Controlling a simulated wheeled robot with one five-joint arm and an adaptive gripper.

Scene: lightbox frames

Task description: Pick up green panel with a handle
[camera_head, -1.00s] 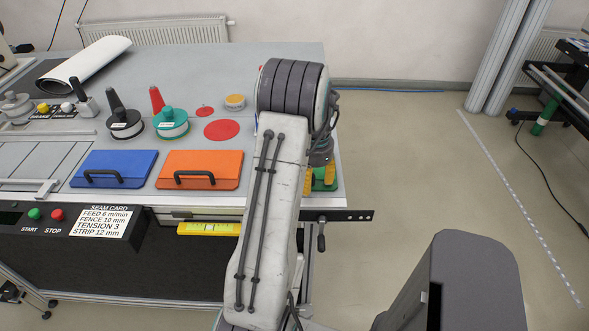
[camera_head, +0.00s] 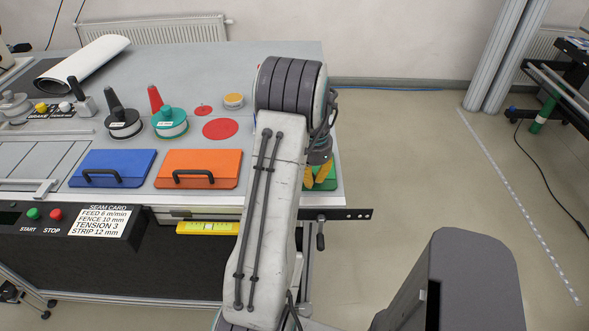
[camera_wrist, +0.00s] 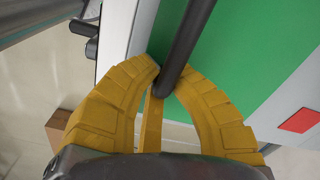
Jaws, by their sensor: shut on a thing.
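The green panel (camera_wrist: 233,43) fills much of the upper wrist view, with its dark bar handle (camera_wrist: 188,40) running across it. My gripper (camera_wrist: 160,84) has its yellow fingers closed around the handle. In the head view the green panel (camera_head: 332,184) shows only in part at the right end of the table; my arm hides the rest. My gripper's yellow fingers (camera_head: 317,174) are over it there. I cannot tell whether the panel is clear of the table.
An orange panel (camera_head: 222,158) and a blue panel (camera_head: 135,158), both with black handles, lie to the left on the table (camera_head: 285,55). Black and teal knobbed weights stand behind them. A dark bracket (camera_head: 350,214) juts from the table's front right corner. Open floor lies right.

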